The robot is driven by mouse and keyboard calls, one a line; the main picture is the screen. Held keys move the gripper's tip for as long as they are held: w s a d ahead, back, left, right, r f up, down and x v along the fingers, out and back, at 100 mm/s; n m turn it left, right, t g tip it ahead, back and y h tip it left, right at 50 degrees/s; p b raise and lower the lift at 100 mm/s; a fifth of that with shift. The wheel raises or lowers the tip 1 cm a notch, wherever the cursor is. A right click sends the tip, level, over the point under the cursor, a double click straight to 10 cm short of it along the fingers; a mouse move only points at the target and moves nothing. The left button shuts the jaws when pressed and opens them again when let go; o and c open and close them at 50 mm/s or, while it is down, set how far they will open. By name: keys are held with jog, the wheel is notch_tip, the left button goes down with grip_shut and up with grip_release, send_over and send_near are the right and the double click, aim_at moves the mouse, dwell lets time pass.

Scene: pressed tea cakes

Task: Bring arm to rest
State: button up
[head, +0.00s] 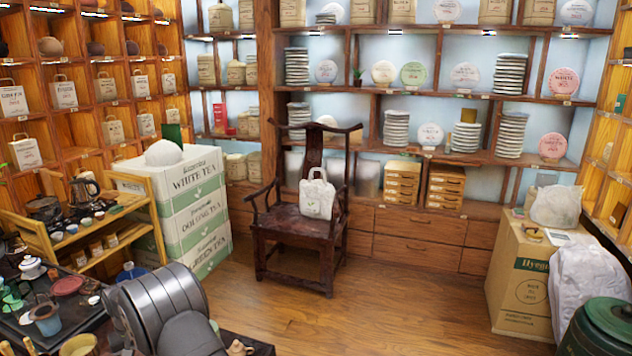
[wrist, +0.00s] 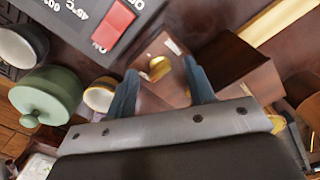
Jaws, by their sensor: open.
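My gripper (wrist: 159,70) shows in the wrist view with its two dark blue-grey fingers spread apart. The fingers are open, and nothing is held between them. Beyond the gap lie a brown wooden surface and a small golden round object (wrist: 160,67). In the head view my dark grey arm is at the bottom left, over the tea table, and my fingers are hidden there.
In the wrist view a green lidded pot (wrist: 47,95), a pale cup (wrist: 100,95), a dark device with a red switch (wrist: 113,24) and a brown box (wrist: 228,66) lie around the fingers. In the head view a wooden chair (head: 305,220) stands beyond open floor (head: 370,310).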

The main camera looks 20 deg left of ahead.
jog(key=m, duration=0.5)
jog(key=shift+m, duration=0.4)
jog(key=m, duration=0.5)
jog(key=shift+m, duration=0.3)
jog(key=n, duration=1)
dwell(0.5)
dwell(0.5)
